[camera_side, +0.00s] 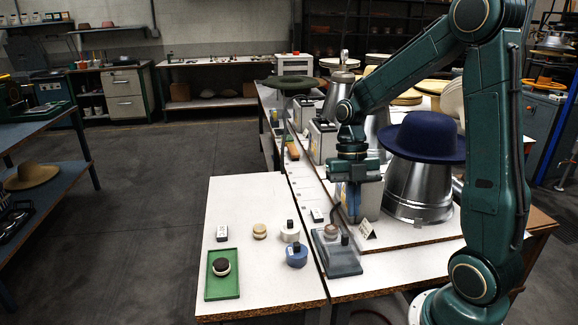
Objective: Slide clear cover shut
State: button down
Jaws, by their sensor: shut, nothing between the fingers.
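My gripper (354,182) points down in front of the nearest control box (371,203), which stands left of the steel hat block with the navy hat. The fingers are small and dark and overlap the box, so I cannot tell whether they touch it. The gripper is shut, with nothing seen held in it. The clear cover cannot be made out for certain; the gripper hides much of the box where bluish and yellowish surfaces show.
The navy hat (425,137) sits on its steel block (417,192) just right of my gripper. A grey pedal-like unit (337,256) and a small sign (367,229) stand in front. A green tray (223,286) and several small pots are on the left table (255,200).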

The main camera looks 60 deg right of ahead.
jog(key=shift+d+f+n, duration=0.2)
jog(key=shift+f+n, duration=0.1)
jog(key=shift+n, duration=0.1)
send_near(346, 248)
jog(key=s+a+f, duration=0.4)
jog(key=f, duration=0.1)
jog(key=shift+w+d+f, duration=0.1)
jog(key=shift+w+d, duration=0.7)
jog(key=shift+d, duration=0.1)
jog(key=shift+w, duration=0.1)
jog(key=w+d, duration=0.6)
jog(key=d, duration=0.1)
jog(key=shift+w, duration=0.35)
jog(key=shift+s+a, duration=0.1)
jog(key=shift+a, duration=0.05)
dwell(0.4)
